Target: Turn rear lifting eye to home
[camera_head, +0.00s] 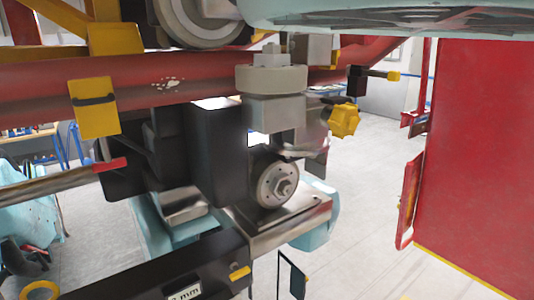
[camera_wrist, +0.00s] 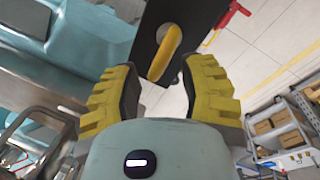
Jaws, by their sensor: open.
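In the wrist view, my gripper (camera_wrist: 160,76) is open, with ribbed yellow pads on both sides. A narrow yellow oval piece (camera_wrist: 168,50), which looks like the lifting eye, shows just past the fingertips and between them. It lies tilted against a black plate (camera_wrist: 195,14). I see a gap on each side of it and no clear contact with the fingers; its depth is hard to judge. In the head view I cannot make out my gripper or surely pick out the rear lifting eye.
In the head view, a red beam (camera_head: 185,82) crosses above a dark machine block and a round metal hub (camera_head: 277,185). A yellow knob (camera_head: 343,121) sticks out right of it. A large red panel (camera_head: 480,150) stands at right. A red handle (camera_wrist: 233,14) borders the plate.

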